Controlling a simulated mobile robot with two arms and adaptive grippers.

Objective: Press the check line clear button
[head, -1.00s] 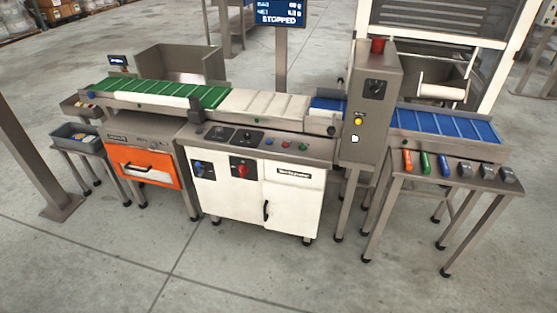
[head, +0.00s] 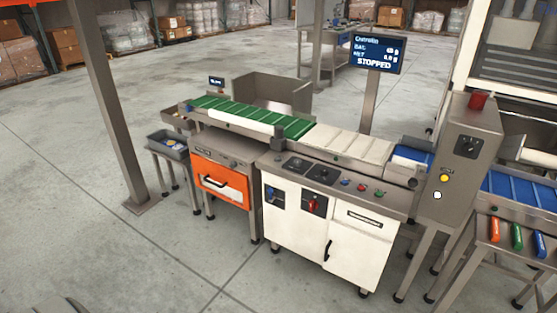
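The check line is a conveyor machine with a green belt (head: 228,110), a pale middle belt (head: 348,143) and a blue belt (head: 412,155). On its front control panel sit a blue button (head: 345,182), a red button (head: 361,187) and a green button (head: 379,193). A grey tower (head: 470,150) at the right carries a yellow button (head: 444,178), a white button (head: 437,195) and a red top piece (head: 479,100). Button labels are too small to read. The display (head: 375,53) reads STOPPED. Neither of my grippers is in view.
A white cabinet (head: 356,245) and an orange-fronted unit (head: 222,181) stand under the line. A steel post (head: 107,110) rises at the left. A side table with orange, green and blue handles (head: 517,237) is at the right edge. The front floor (head: 130,250) is mostly clear.

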